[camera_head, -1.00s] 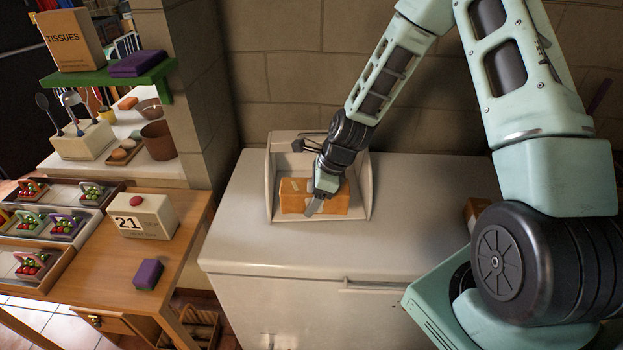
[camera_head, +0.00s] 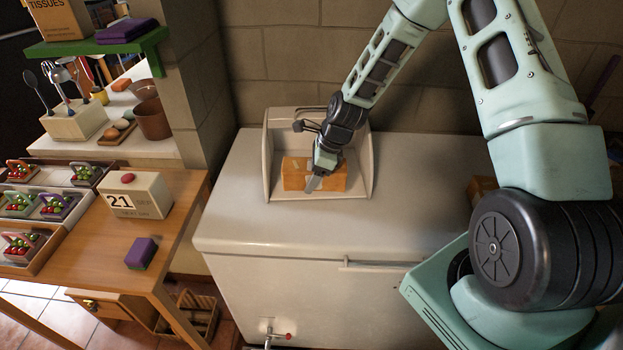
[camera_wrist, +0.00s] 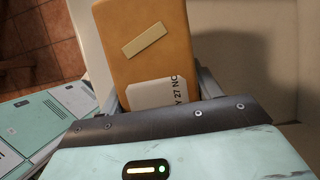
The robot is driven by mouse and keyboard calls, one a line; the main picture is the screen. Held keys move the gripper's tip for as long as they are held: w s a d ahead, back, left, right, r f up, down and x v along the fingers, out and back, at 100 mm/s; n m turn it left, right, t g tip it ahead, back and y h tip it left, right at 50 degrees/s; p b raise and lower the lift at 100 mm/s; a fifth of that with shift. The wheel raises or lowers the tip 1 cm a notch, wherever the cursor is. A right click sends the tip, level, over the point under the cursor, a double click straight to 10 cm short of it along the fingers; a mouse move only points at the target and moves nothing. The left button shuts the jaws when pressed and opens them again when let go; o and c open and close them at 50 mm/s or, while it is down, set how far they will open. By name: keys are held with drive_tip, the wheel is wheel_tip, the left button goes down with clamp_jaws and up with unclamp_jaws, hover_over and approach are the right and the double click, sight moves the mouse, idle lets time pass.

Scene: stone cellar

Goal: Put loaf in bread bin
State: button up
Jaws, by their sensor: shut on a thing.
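The loaf is an orange-brown block (camera_head: 330,178) inside the open white bread bin (camera_head: 268,165), which stands on a white chest against the wall. My gripper (camera_head: 314,184) reaches into the bin and is shut on the loaf. In the wrist view the loaf (camera_wrist: 145,60) lies between my fingers (camera_wrist: 112,100), with a pale strip and a white printed label on its face. The bin's pale inner wall (camera_wrist: 270,50) is to the right there. I cannot tell whether the loaf's underside rests on the bin's floor.
A wooden table (camera_head: 185,205) at left holds a calendar block (camera_head: 135,195), a purple sponge-like block (camera_head: 141,253) and trays of small baskets. A green shelf (camera_head: 100,42) holds a tissue box (camera_head: 60,18). The chest top (camera_head: 250,225) before the bin is clear.

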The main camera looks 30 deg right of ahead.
drive_tip(key=shift+w+d+f+b, duration=0.45)
drive_tip(key=shift+w+f, duration=0.2)
drive_tip(key=shift+f, duration=0.1)
drive_tip(key=shift+w+d+f+b, duration=0.4)
drive_tip(key=shift+w+f, duration=0.2)
drive_tip(key=shift+f, duration=0.15)
drive_tip(key=shift+w+d+f+b, duration=0.35)
drive_tip(key=shift+w+f+b, duration=0.1)
drive_tip(key=shift+w+f, duration=0.25)
drive_tip(key=shift+f, duration=0.45)
drive_tip(key=o, duration=1.5)
drive_tip(key=shift+s, duration=0.1)
drive_tip(key=shift+s+a+r+p, duration=0.25)
drive_tip(key=shift+s+r+p, duration=0.1)
drive_tip(key=shift+r+p, duration=0.4)
drive_tip(key=shift+s+a+r+p, duration=0.25)
drive_tip(key=shift+s+r+p, duration=0.2)
drive_tip(key=shift+r, duration=0.4)
drive_tip(key=shift+s+a+r+p, duration=0.25)
drive_tip(key=shift+s+r+p, duration=0.05)
drive_tip(key=shift+r+p, duration=0.45)
drive_tip(key=shift+s+a+r, duration=0.1)
drive_tip(key=shift+s+r, duration=0.05)
drive_tip(key=shift+r, duration=0.05)
